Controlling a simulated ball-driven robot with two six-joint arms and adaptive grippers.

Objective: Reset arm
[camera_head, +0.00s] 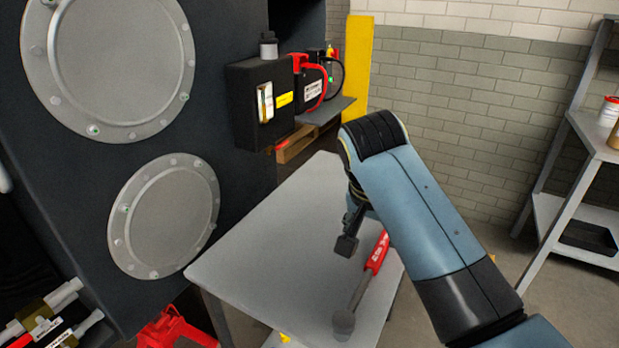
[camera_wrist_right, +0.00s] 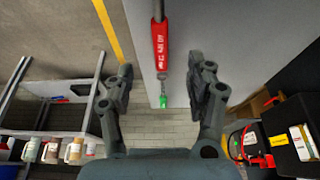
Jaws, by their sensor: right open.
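My right arm reaches in from the lower right in the head view. Its gripper (camera_head: 350,232) is above the grey table, just left of a red-handled tool (camera_head: 376,252). In the right wrist view the two fingers of this gripper (camera_wrist_right: 162,85) are spread apart. The red handle (camera_wrist_right: 160,50) shows between and beyond them, with a green end (camera_wrist_right: 163,100); nothing is held. The tool lies on the grey table (camera_head: 270,235), its shaft pointing towards the near edge. My left gripper is not in view.
A dark chassis wall with two round bolted covers (camera_head: 163,215) stands at the left. A shelf rack (camera_head: 575,205) stands at the right. The left part of the tabletop is clear.

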